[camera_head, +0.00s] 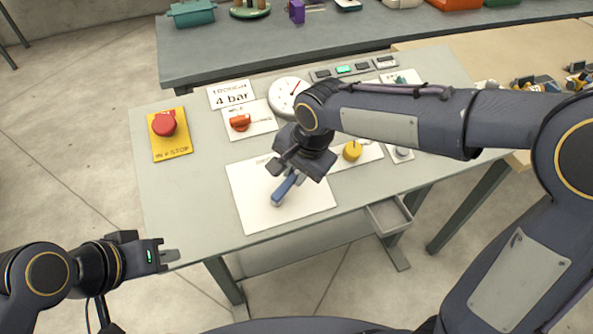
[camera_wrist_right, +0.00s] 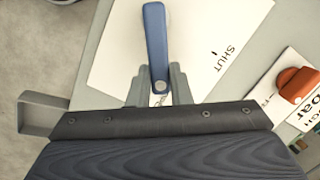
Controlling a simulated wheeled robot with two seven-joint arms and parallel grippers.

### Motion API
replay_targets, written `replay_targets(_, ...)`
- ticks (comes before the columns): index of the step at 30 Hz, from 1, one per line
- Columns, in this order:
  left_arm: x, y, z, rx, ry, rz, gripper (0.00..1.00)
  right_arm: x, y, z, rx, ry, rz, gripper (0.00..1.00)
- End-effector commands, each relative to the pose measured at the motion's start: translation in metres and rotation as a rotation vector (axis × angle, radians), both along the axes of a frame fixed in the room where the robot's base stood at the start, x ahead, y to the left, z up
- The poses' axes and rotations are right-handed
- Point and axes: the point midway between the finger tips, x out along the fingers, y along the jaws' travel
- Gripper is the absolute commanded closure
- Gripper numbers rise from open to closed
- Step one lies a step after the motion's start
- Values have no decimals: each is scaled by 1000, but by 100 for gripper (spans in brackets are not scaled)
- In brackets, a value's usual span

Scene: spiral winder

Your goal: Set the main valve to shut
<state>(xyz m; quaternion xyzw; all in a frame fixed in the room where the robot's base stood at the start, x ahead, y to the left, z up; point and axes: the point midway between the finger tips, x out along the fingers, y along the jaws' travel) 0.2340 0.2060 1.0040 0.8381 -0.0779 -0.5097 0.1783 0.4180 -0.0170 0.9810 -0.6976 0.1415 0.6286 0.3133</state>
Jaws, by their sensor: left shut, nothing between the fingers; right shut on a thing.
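The main valve is a blue lever handle (camera_head: 284,191) on a white plate (camera_head: 248,200) at the front of the grey table. In the right wrist view the blue lever (camera_wrist_right: 155,45) points away from its near end, and the word SHUT is printed on the white plate (camera_wrist_right: 205,30) to its right. My right gripper (camera_head: 297,177) is over the plate, shut on the end of the lever; its fingers (camera_wrist_right: 160,85) show on both sides of that end. The arm hides part of the plate's print. My left gripper (camera_head: 172,256) is shut and empty, off the table's front left corner.
A red stop button (camera_head: 164,123) on a yellow plate, a red-orange knob (camera_head: 240,122), a gauge (camera_head: 287,95) and a yellow knob (camera_head: 352,151) surround the valve plate. A card reads 4 bar (camera_head: 231,95). A small open tray (camera_head: 388,215) hangs at the front edge.

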Motion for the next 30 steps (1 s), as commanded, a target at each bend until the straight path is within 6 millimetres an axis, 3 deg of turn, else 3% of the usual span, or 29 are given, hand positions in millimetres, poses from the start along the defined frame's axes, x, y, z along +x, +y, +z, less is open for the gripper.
replay_targets(30, 0, 0, 26, 0, 0, 0, 100, 10, 45, 9, -244, -80, 796, 100)
